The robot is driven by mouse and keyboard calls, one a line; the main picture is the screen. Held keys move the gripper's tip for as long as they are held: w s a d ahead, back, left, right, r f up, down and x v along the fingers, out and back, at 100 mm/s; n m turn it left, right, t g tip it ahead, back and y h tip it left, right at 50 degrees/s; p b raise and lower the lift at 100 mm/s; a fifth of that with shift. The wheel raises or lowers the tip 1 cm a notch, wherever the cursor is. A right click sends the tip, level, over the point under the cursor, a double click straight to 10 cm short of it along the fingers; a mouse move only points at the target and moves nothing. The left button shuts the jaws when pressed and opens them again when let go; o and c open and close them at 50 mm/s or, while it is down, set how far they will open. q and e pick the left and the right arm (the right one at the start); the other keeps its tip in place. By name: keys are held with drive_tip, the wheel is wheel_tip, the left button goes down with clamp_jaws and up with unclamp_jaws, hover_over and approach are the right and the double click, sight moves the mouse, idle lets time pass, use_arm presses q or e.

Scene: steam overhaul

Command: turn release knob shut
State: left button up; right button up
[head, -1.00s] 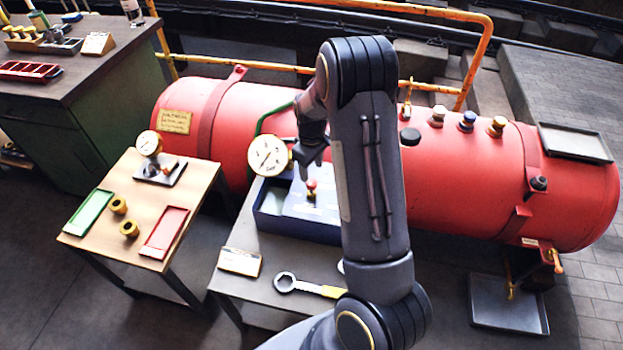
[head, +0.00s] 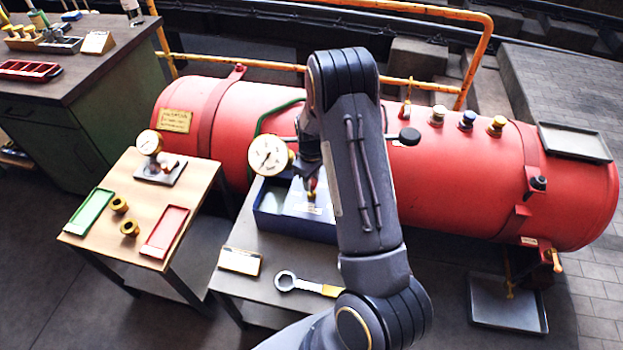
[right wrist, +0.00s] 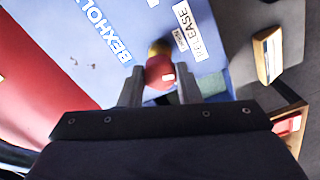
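The release knob, a red cap on a brass stem (right wrist: 160,72), stands on the blue-and-white box labelled "RELEASE" (right wrist: 190,28). In the head view the knob (head: 311,194) is partly hidden beneath my right gripper (head: 310,178). In the right wrist view the fingers of my right gripper (right wrist: 160,84) are apart, one on each side of the knob, with the red cap showing between their tips. I cannot tell whether either finger touches it. A round white gauge (head: 268,155) stands by the box's left side. My left gripper is not in view.
The red tank (head: 460,185) lies just behind the box. A wrench (head: 305,285) and a small sign (head: 240,261) lie on the front table. A wooden side table (head: 140,195) holds green and red trays, brass fittings and another gauge.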

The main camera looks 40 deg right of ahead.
drive_tip(key=shift+c, duration=0.5)
drive_tip(key=shift+m, duration=0.3)
drive_tip(key=shift+f+m+b, duration=0.1)
drive_tip(key=shift+m+b, duration=0.55)
drive_tip(key=shift+m, duration=0.35)
drive_tip(key=m+b, duration=0.1)
drive_tip(key=m, duration=0.3)
drive_tip(key=shift+m, duration=0.3)
drive_tip(key=m, duration=0.3)
drive_tip(key=shift+m, duration=0.3)
drive_tip(key=m, duration=0.4)
